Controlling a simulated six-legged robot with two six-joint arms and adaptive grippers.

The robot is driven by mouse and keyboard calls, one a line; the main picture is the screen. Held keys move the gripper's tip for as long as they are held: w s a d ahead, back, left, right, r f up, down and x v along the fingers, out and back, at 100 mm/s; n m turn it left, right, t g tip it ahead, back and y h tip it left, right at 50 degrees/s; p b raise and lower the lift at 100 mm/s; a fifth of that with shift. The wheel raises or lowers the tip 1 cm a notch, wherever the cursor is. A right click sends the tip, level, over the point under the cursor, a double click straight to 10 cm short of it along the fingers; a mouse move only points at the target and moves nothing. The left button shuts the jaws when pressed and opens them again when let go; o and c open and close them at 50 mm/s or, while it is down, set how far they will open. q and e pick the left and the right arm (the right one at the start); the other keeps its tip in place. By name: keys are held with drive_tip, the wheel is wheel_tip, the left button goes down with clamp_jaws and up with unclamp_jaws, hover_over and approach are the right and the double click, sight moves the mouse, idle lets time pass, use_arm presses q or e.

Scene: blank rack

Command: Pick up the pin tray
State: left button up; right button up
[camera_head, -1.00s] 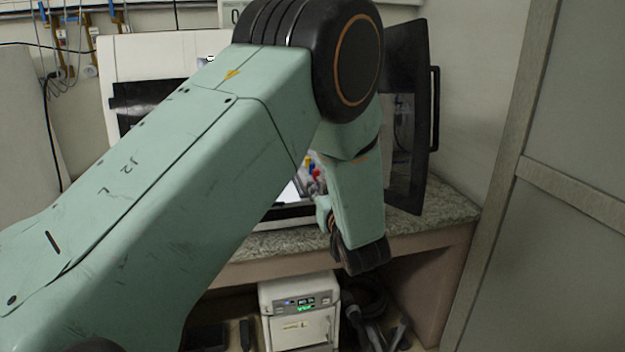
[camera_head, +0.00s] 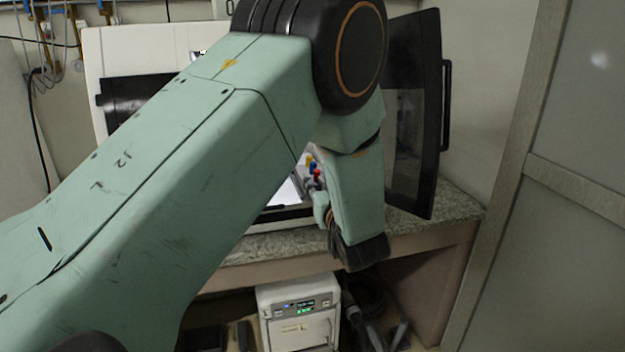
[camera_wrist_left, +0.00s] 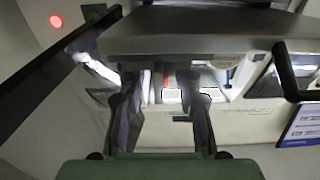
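My left arm crosses the head view, and its wrist hangs in front of the open machine. My left gripper (camera_wrist_left: 162,112) shows in the left wrist view with its two dark fingers apart and nothing between them. It points toward the machine's lit interior. In the head view its fingers are mostly hidden behind the arm. Small red, blue and yellow parts (camera_head: 313,171) show inside the machine beside the wrist. I cannot make out the pin tray for certain in either view. My right gripper is not in view.
The white machine (camera_head: 100,60) stands on a granite counter (camera_head: 270,246). Its dark door (camera_head: 408,150) stands open to the right, close to my arm. A white box with a display (camera_head: 300,312) sits under the counter. A grey cabinet or door panel (camera_head: 560,240) is at right.

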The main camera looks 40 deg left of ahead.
use_arm(q)
drive_tip(key=shift+d, duration=0.15)
drive_tip(key=shift+c, duration=0.7)
drive_tip(key=shift+s+d+r, duration=0.1)
drive_tip(key=shift+s+r, duration=0.15)
drive_tip(key=shift+s, duration=0.1)
drive_tip(key=c, duration=0.3)
clamp_jaws()
drive_tip(key=shift+w+f, duration=0.15)
drive_tip(key=shift+o, duration=1.9)
unclamp_jaws()
drive_tip(key=shift+o, duration=0.4)
